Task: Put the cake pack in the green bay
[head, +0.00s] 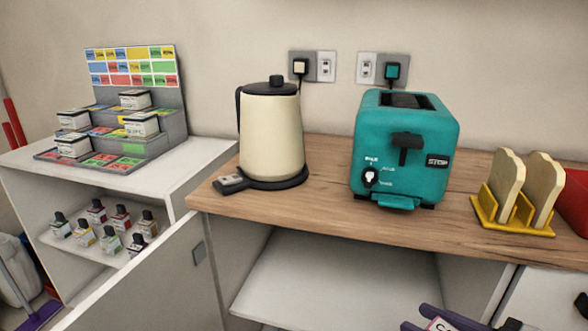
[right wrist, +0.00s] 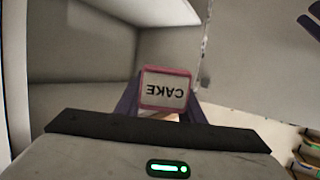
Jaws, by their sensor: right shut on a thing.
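My right gripper (head: 440,325) is at the bottom edge of the head view, with its purple fingers partly cut off. It is shut on the cake pack (right wrist: 165,90), a small box with a pink edge and a white label reading CAKE, upside down in the right wrist view. Only a corner of the pack (head: 440,325) shows in the head view. The stepped rack (head: 170,128) at the left has coloured bays. Green patches (head: 132,148) show on its lower steps; I cannot tell which is the green bay. Purple prongs (right wrist: 312,22) in the right wrist view may be my left gripper.
White packs (head: 141,124) occupy several rack bays. Small bottles (head: 110,243) stand on the shelf below. A cream kettle (head: 271,135), teal toaster (head: 405,155) and yellow toast rack (head: 512,222) stand on the wooden counter. An open cabinet door (head: 150,285) juts out at lower left.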

